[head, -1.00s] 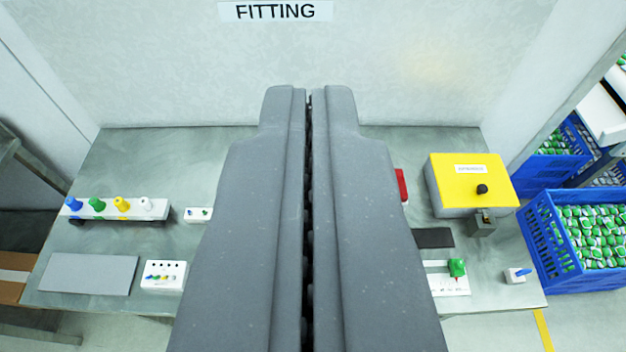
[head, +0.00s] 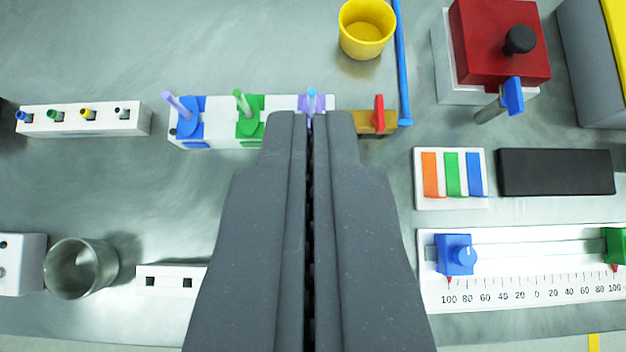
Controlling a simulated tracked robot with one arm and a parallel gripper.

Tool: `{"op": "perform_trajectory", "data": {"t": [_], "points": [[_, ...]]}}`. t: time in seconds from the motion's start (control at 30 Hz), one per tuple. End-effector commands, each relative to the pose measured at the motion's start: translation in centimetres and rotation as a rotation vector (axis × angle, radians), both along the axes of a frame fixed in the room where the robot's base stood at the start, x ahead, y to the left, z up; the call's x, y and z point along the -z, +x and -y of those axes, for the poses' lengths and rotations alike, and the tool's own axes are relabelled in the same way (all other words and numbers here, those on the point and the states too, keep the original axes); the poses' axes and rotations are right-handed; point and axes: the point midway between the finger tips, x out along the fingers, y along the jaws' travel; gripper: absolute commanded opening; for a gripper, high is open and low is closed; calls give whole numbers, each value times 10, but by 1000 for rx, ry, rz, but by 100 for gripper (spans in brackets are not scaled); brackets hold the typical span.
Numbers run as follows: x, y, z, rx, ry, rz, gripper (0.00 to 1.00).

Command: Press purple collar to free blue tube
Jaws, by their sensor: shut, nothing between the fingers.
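The purple collar (head: 328,103) sits at the right part of a white block (head: 218,142), partly hidden by my fingertips. The light blue tube (head: 311,99) stands up in it. My gripper (head: 309,120) is shut and empty, and its tips overlap the lower edge of the purple collar in the picture. I cannot tell whether they touch it. Left on the same block are a green collar (head: 250,125) with a green tube (head: 242,102) and a blue collar (head: 191,112) with a lavender tube (head: 175,103).
A brass-coloured piece with a red lever (head: 379,112) adjoins the block's right end. A yellow cup (head: 367,30) and a blue rod (head: 402,60) lie behind. A red box (head: 498,42), a striped panel (head: 453,185) and a slider scale (head: 515,285) are at right.

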Motion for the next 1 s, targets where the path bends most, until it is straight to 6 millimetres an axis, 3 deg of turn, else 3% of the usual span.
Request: {"op": "perform_trajectory", "data": {"t": [0.03,0.1,0.3,0.77,1.0], "points": [[19,-3,0,0,0,-28,0],[37,-5,0,-1,0,-45,0],[63,-9,0,-1,0,-72,0],[67,-9,0,-1,0,-75,0],[80,3,0,-1,1,-77,0]]}}
